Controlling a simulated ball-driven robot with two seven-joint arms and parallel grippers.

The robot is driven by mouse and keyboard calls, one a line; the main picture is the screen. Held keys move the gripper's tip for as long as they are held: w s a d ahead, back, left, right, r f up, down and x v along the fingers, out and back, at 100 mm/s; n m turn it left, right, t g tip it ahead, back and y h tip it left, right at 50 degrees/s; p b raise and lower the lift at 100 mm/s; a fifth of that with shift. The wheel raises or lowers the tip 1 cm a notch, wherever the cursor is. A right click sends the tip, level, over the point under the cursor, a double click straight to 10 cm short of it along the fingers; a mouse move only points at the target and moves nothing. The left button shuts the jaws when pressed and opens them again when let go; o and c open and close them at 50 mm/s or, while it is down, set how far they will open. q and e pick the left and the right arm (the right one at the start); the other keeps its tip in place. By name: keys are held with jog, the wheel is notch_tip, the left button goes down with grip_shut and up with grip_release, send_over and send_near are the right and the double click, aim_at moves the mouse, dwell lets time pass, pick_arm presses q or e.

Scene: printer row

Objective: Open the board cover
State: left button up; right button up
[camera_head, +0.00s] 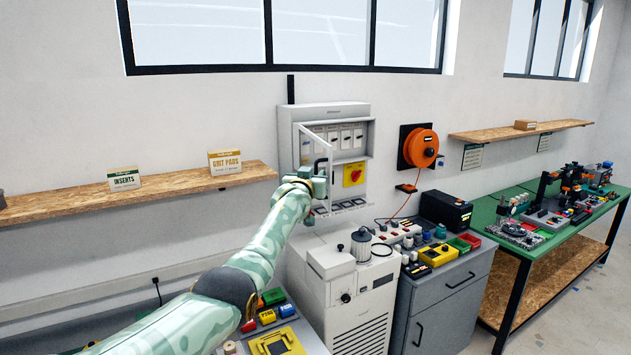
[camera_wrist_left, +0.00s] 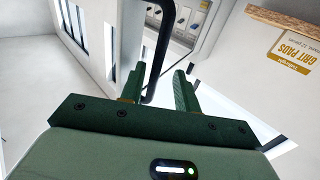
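The grey wall board (camera_head: 367,112) hangs on the wall in the middle of the head view. Its light-framed clear cover (camera_head: 331,143) appears to stand ajar, swung out at the left part of the box. Switches and a red knob on a yellow plate (camera_head: 354,174) show to its right. My left gripper (camera_head: 318,178) is at the black cover handle (camera_head: 321,160). In the left wrist view the handle (camera_wrist_left: 161,50) runs between my two green fingers (camera_wrist_left: 160,85), with a gap beside the right finger; firm contact cannot be told. My right gripper is out of view.
A wooden shelf (camera_head: 150,194) with label cards is at the left. An orange reel (camera_head: 421,148) hangs right of the board. A white machine (camera_head: 357,300) and a grey cabinet (camera_head: 445,300) stand below. A green bench (camera_head: 500,238) is at the right.

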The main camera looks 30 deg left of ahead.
pick_arm(q)
jog(key=b+v, duration=0.1)
jog(key=v, duration=1.5)
jog(key=shift+f, duration=0.4)
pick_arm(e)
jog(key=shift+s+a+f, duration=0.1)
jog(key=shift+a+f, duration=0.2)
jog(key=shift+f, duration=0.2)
